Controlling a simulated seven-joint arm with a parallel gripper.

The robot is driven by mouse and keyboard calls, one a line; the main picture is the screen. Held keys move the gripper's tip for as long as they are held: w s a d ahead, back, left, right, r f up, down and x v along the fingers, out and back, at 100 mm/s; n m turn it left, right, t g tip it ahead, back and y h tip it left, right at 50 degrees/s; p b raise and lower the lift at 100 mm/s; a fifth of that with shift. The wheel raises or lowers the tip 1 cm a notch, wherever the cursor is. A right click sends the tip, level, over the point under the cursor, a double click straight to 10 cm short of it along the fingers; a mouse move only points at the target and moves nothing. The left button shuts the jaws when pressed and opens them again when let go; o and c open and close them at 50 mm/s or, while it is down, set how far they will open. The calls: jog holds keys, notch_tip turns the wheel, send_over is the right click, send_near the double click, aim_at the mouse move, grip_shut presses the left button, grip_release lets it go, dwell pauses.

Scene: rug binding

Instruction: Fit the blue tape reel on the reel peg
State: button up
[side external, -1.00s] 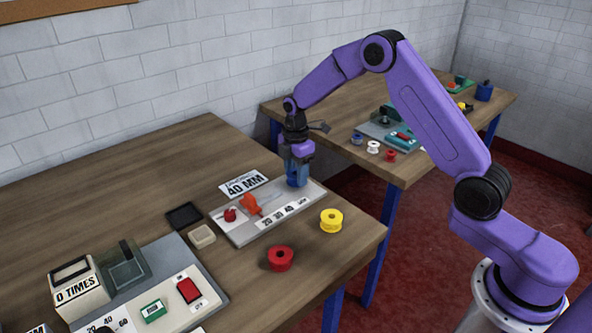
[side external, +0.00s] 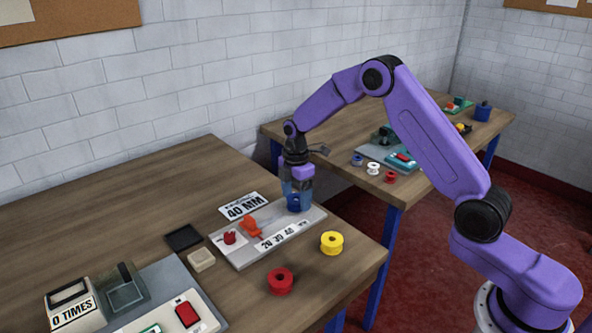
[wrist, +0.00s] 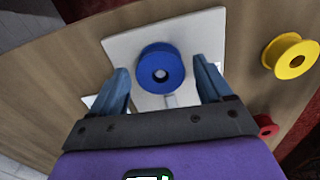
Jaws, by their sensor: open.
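The blue tape reel (side external: 298,204) sits at the right end of the pale grey board (side external: 243,257). In the wrist view the blue reel (wrist: 160,62) lies flat, its round hole facing me, with a pale spot inside. The reel peg is not clearly seen; I cannot tell whether that spot is the peg. My gripper (side external: 297,191) points down right over the reel. In the wrist view its fingers (wrist: 163,88) are open, one on each side of the reel, with gaps between them and it.
A yellow reel (side external: 331,243) and a red reel (side external: 280,281) stand on the table in front of the board. An orange part (side external: 250,228) and a small red knob (side external: 229,238) are on the board's left half. A label stand (side external: 243,206) is behind.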

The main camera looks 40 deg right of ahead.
notch_tip(320, 180, up, 17)
jog(key=shift+f, duration=0.2)
jog(key=shift+w, duration=0.1)
dwell(0.3)
jog(key=s+a+m, duration=0.1)
jog(key=s+a, duration=0.4)
jog(key=s, duration=0.4)
jog(key=s+a+m, duration=0.1)
jog(key=s+a, duration=0.3)
jog(key=s, duration=0.6)
jog(key=s+d+f+m, duration=0.1)
jog(key=s+d, duration=0.1)
jog(key=s, duration=0.9)
jog(key=s+d+f+m, duration=0.1)
jog(key=s+d+f, duration=0.1)
jog(key=s, duration=0.9)
jog(key=shift+d+f+m, duration=0.15)
jog(key=shift+d+m, duration=0.15)
jog(key=shift+d, duration=0.5)
jog(key=shift+w, duration=0.1)
